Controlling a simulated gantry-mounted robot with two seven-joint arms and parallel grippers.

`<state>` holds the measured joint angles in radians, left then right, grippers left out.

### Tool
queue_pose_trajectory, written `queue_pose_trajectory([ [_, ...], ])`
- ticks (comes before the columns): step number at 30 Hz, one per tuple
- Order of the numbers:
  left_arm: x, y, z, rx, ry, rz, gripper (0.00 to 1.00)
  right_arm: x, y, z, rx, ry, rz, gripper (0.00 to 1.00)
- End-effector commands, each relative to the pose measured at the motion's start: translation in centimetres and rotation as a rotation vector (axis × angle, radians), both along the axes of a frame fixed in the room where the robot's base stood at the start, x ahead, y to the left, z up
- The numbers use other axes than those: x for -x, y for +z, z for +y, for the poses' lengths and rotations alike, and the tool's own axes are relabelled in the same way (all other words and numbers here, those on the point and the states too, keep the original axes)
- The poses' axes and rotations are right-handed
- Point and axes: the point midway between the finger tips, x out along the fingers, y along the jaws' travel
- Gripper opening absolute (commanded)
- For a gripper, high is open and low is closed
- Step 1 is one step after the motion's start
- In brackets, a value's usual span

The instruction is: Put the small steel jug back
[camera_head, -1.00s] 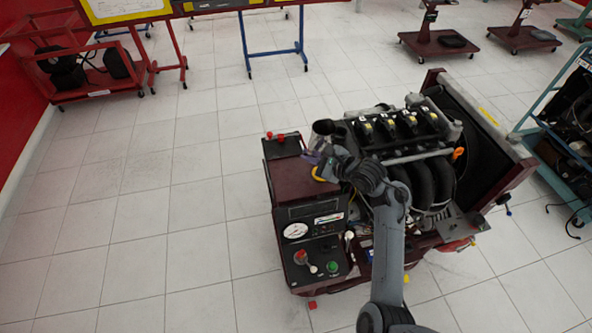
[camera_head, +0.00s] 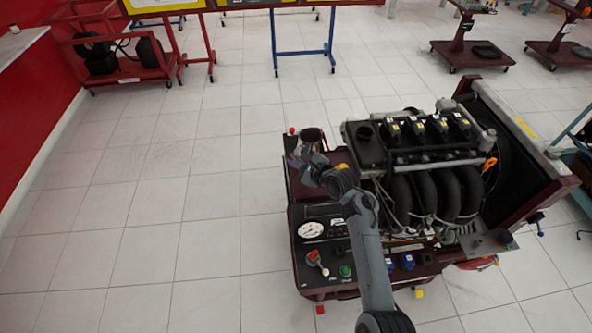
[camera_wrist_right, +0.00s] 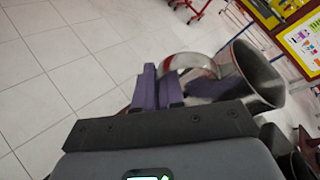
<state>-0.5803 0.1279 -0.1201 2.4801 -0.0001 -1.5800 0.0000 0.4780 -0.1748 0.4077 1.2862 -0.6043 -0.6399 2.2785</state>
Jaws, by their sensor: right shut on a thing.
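The small steel jug (camera_wrist_right: 252,75) has a flared open mouth and a looped handle (camera_wrist_right: 187,64), both clear in the right wrist view. In the head view the jug (camera_head: 311,137) looks dark and is over the far left end of the engine stand. My right gripper (camera_head: 298,157) is shut on the jug at its handle side. Its purple fingers (camera_wrist_right: 160,90) show beside the handle in the wrist view. The jug's base is hidden, and I cannot tell whether it touches the stand below. My left gripper is not in view.
The engine (camera_head: 430,150) stands just right of the jug on a dark red wheeled stand with a control panel (camera_head: 325,250). A red cart (camera_head: 115,55) is at the back left. Tiled floor (camera_head: 150,220) left of the stand is clear.

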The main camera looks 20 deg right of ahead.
Motion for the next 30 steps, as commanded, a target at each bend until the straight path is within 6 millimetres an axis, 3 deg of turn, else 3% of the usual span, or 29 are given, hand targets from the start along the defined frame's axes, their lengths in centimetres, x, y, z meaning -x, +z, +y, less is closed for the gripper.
queue_pose_trajectory([
  [11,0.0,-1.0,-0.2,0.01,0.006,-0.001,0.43,0.0,-3.7,-0.1,0.001,0.0,0.0,0.0],
  [23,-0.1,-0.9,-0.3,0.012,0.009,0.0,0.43,0.0,-4.0,0.0,0.0,-0.001,-0.002,0.0],
  [24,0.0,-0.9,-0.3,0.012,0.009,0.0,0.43,0.1,-4.2,0.0,0.0,-0.001,0.001,0.1],
  [27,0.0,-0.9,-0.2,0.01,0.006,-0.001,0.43,0.1,-4.1,0.0,0.001,-0.001,0.001,0.25],
  [30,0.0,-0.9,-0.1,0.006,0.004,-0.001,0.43,0.1,-4.1,-0.1,0.001,-0.001,0.001,0.34],
])
